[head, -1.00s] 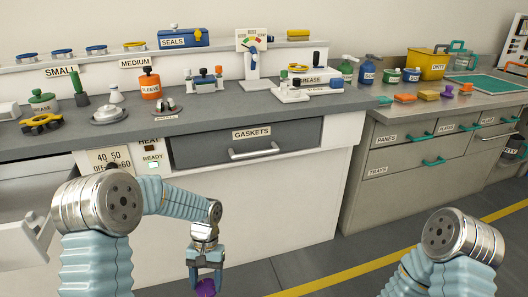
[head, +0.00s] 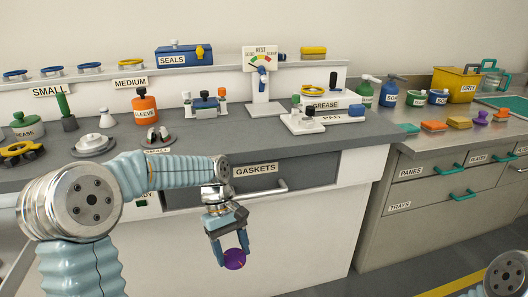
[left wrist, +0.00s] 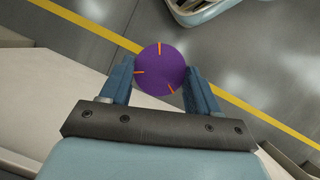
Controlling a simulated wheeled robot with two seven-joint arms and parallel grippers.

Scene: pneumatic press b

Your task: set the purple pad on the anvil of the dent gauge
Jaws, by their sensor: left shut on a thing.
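My left gripper (head: 229,256) is shut on the purple pad (head: 236,260), a round disc. In the left wrist view the pad (left wrist: 160,69) shows orange marks and sits between the two fingertips. The gripper holds it in the air in front of the counter, below the drawer labelled GASKETS. The dent gauge (head: 261,68), a white stand with a coloured dial, stands on the counter at the back, beyond and above the gripper. Its anvil is too small to make out clearly. My right gripper is not in view; only part of that arm shows at the lower right.
The GASKETS drawer (head: 310,170) is under the counter edge. The counter in front of the gauge is clear.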

